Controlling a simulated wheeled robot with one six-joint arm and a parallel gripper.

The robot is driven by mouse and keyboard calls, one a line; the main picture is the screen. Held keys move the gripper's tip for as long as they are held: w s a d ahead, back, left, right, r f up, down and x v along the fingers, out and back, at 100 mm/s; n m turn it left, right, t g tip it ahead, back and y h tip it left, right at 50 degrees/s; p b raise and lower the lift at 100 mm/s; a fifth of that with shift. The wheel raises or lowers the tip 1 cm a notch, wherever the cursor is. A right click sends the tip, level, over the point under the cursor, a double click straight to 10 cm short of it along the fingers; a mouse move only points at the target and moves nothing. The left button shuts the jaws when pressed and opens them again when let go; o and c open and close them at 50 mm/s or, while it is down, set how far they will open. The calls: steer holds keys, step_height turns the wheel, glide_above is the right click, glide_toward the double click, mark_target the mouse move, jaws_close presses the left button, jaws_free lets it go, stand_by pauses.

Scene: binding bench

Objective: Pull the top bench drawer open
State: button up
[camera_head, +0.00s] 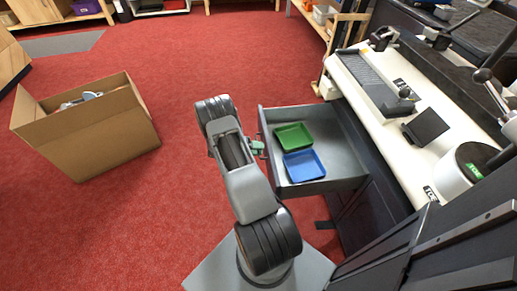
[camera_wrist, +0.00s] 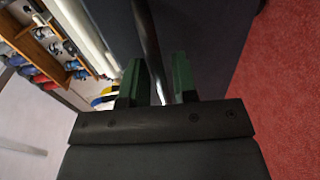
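The top bench drawer (camera_head: 331,184) stands pulled out from the bench in the head view, with its inside showing. A green tray (camera_head: 294,135) and a blue tray (camera_head: 303,165) lie in it. My gripper (camera_head: 258,148) is at the outside of the drawer's front, partly hidden by my arm. In the wrist view its two green fingers (camera_wrist: 160,82) stand close together on either side of the dark bar handle (camera_wrist: 147,35). They look shut on it, though the contact is partly hidden.
An open cardboard box (camera_head: 95,130) with things in it stands on the red carpet at the left. The white bench top (camera_head: 375,122) carries a dark press and other tools at the right. Wooden shelving (camera_head: 340,35) stands behind the drawer.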

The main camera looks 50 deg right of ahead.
steer(key=shift+o, duration=0.6)
steer(key=p+v, duration=0.1)
steer(key=v, duration=1.2)
steer(key=shift+w+a, duration=0.2)
steer(key=shift+a, duration=0.15)
